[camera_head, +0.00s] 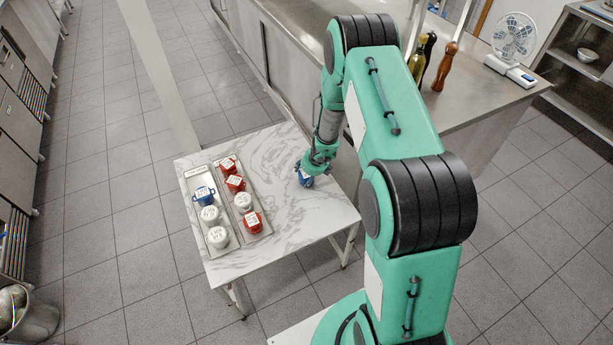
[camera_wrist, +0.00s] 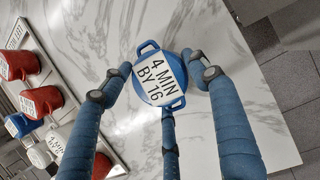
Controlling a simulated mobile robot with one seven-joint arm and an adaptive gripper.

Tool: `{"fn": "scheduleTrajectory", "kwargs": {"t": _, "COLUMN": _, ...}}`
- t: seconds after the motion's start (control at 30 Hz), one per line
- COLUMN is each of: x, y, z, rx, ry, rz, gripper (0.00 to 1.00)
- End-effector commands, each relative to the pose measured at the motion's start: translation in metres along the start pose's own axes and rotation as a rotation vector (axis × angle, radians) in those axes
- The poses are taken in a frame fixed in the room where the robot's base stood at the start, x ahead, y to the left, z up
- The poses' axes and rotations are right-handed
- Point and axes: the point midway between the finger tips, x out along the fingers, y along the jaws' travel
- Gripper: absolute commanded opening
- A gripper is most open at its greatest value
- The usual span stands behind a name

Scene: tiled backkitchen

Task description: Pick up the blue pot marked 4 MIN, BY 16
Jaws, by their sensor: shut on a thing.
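The blue pot marked 4 MIN, BY 16 (camera_wrist: 176,98) is in the middle of the wrist view, with a white label on top and two small loop handles. My gripper (camera_wrist: 163,84) is shut on it, its blue fingers around the pot's sides. In the head view my gripper (camera_head: 308,174) is over the right part of the marble table, right of the trays. The pot is mostly hidden there by the fingers. I cannot tell whether the pot touches the table.
Two metal trays stand on the left of the marble table (camera_head: 283,222). They hold red pots (camera_head: 253,224), white pots (camera_head: 218,238) and another blue pot (camera_head: 204,193), all labelled. A steel counter (camera_head: 300,60) with bottles and a fan (camera_head: 514,38) lies behind. Bare marble surrounds my gripper.

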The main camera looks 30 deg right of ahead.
Motion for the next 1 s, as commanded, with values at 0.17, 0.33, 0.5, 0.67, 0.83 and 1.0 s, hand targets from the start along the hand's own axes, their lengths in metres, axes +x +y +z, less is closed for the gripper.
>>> {"fn": "scheduleTrajectory", "kwargs": {"t": 0.17, "x": -0.018, "y": 0.000, "z": 0.008, "rx": -0.001, "ry": -0.001, "rz": 0.000, "gripper": 0.18}}
{"fn": "scheduleTrajectory", "kwargs": {"t": 0.33, "x": -0.024, "y": 0.002, "z": 0.005, "rx": 0.000, "ry": -0.001, "rz": 0.000, "gripper": 0.18}}
{"fn": "scheduleTrajectory", "kwargs": {"t": 0.5, "x": -0.029, "y": 0.005, "z": -0.004, "rx": 0.002, "ry": -0.002, "rz": -0.001, "gripper": 0.18}}
{"fn": "scheduleTrajectory", "kwargs": {"t": 0.67, "x": -0.036, "y": 0.011, "z": -0.017, "rx": 0.001, "ry": -0.002, "rz": -0.001, "gripper": 0.18}}
{"fn": "scheduleTrajectory", "kwargs": {"t": 0.83, "x": -0.044, "y": 0.016, "z": -0.032, "rx": 0.001, "ry": -0.002, "rz": -0.001, "gripper": 0.18}}
{"fn": "scheduleTrajectory", "kwargs": {"t": 1.0, "x": -0.052, "y": 0.022, "z": -0.046, "rx": 0.001, "ry": -0.002, "rz": -0.001, "gripper": 0.18}}
